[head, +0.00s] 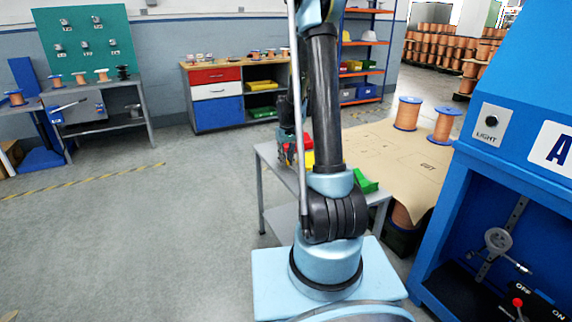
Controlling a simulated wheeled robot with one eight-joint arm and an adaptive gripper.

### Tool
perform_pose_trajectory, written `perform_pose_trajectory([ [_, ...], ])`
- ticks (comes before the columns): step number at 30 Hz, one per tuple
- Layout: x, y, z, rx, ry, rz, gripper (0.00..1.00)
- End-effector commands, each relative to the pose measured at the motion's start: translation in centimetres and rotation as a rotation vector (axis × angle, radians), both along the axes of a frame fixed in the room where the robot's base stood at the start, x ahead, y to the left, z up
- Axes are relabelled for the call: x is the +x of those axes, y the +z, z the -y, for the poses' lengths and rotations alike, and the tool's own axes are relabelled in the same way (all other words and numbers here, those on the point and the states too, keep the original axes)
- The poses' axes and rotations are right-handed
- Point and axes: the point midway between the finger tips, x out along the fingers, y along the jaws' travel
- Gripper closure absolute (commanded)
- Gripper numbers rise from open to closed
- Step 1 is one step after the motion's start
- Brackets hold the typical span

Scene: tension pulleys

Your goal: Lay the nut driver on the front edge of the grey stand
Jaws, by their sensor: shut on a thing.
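The grey stand is probably the grey table (264,163) with thin legs behind my arm. Its middle is hidden by my arm, and red, yellow and green things show around the arm there. My arm rises from the bottom centre and leaves the frame at the top. I cannot identify the nut driver in this view.
A brown sheet-covered table with copper spools (407,113) stands right of the grey table. A blue cabinet (432,242) fills the right edge. A drawer unit (217,112) stands behind. A grey bench (102,129) is at left. The left floor is mostly clear.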

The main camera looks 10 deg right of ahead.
Motion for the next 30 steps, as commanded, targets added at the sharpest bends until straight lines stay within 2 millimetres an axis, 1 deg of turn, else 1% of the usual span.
perform_pose_trajectory([
  [1, 0.01, -0.57, 0.00, 0.000, 0.000, 0.000, 1.00],
  [4, 0.00, -1.19, 0.01, 0.000, 0.000, 0.000, 1.00],
  [16, -0.04, -1.55, 0.04, 0.000, -0.001, 0.000, 1.00],
  [17, -0.04, -1.51, 0.04, 0.000, -0.001, 0.000, 0.72],
  [18, -0.04, -1.50, 0.04, 0.000, -0.001, 0.000, 0.63],
  [19, -0.04, -1.50, 0.04, 0.000, -0.001, 0.000, 0.59],
  [30, -0.03, -1.33, 0.05, 0.000, -0.001, 0.000, 0.59],
])
